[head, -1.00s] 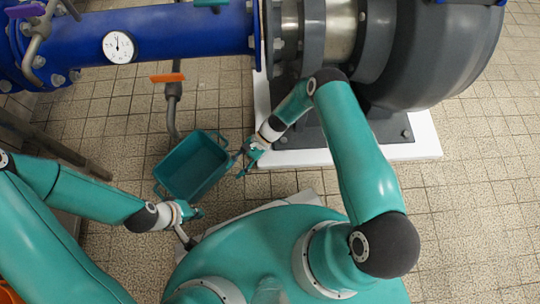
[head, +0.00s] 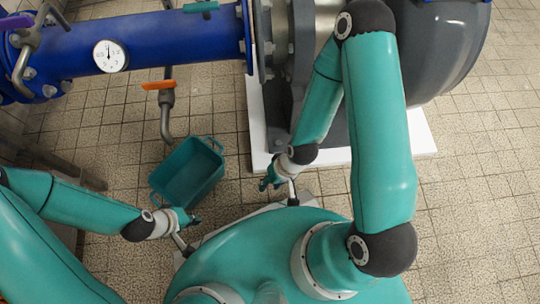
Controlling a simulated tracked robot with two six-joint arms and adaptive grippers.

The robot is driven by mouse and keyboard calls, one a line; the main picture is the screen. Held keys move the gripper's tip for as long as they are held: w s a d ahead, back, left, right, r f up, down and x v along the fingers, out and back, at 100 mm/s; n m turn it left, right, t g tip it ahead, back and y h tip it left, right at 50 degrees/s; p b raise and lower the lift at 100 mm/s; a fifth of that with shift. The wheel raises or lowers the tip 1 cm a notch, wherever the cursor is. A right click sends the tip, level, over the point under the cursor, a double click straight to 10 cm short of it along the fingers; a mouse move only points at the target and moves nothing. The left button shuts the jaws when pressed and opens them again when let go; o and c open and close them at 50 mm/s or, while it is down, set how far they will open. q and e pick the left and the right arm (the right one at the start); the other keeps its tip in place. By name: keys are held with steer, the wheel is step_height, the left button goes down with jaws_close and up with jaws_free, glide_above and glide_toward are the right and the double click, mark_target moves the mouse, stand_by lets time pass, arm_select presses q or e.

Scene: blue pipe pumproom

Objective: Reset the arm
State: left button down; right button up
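My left gripper (head: 187,218) is low at the lower left, close to the near edge of a teal crate (head: 160,202). Its fingers are small and partly hidden by the wrist, so I cannot tell open from shut. My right gripper (head: 267,182) is to the right of the crate, apart from it, beside my teal base. Its fingers point down and left, and nothing shows in them; their gap is too small to judge. My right arm is folded, with its elbow high at the top right. The crate stands on the tiled floor and looks empty.
A blue pipe (head: 170,38) with a round gauge (head: 110,56) crosses the top. A valve with an orange handle (head: 158,86) hangs below it. A grey pump (head: 440,50) on a white plinth (head: 424,135) stands close to my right arm. Tiled floor is clear at right.

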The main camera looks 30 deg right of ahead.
step_height(320, 180, up, 38)
steer(key=p, duration=3.8)
steer(key=shift+w+r+p, duration=0.15)
steer(key=shift+r+p, duration=0.1)
steer(key=shift+p, duration=0.05)
